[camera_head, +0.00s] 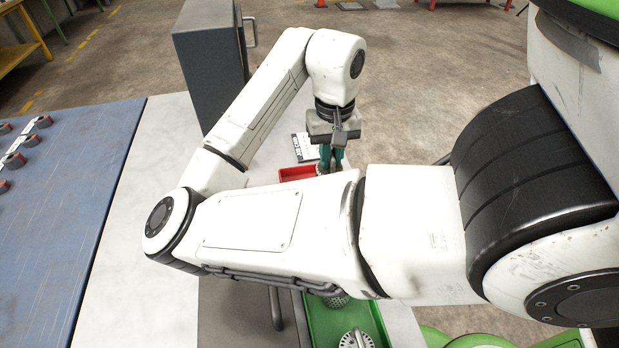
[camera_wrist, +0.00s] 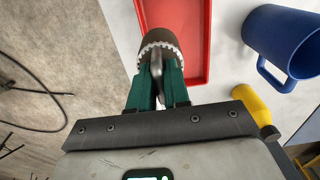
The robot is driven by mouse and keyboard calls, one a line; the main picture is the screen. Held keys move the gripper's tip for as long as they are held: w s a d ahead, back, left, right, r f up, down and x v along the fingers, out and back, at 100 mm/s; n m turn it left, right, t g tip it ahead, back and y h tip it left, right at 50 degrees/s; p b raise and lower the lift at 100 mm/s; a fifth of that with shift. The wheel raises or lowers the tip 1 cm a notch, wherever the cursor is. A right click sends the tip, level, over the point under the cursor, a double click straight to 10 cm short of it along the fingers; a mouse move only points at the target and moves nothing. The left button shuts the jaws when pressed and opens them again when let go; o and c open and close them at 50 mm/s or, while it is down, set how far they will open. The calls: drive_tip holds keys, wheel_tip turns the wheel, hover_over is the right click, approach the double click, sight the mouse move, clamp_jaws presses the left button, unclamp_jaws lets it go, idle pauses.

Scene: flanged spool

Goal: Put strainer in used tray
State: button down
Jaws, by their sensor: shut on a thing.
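My gripper (camera_head: 332,160) has green fingers, which also show in the wrist view (camera_wrist: 157,85). They are shut on the handle of a grey metal strainer (camera_wrist: 160,39) with a toothed rim. In the wrist view the strainer overlaps the left edge of a red tray (camera_wrist: 192,78); I cannot tell its height above the tray. The visible part of the tray is bare. In the head view the red tray (camera_head: 290,172) is mostly hidden behind my arm, below the gripper.
A green tray (camera_head: 372,312) at the bottom holds metal strainers (camera_head: 356,339), partly hidden by my arm. A blue mug (camera_wrist: 283,40) and a yellow object (camera_wrist: 252,102) stand right of the red tray. A dark grey box (camera_head: 211,55) stands at the back.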

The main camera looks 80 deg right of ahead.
drive_tip(key=w+d+f, duration=0.1)
drive_tip(key=w+f, duration=0.3)
drive_tip(key=f, duration=0.5)
drive_tip(key=shift+w+d+p, duration=0.2)
drive_tip(key=shift+d+p, duration=0.15)
drive_tip(key=shift+d, duration=0.05)
drive_tip(key=shift+f, duration=0.15)
drive_tip(key=c, duration=1.1)
unclamp_jaws()
wheel_tip(320, 180, up, 12)
drive_tip(key=shift+r, duration=0.25)
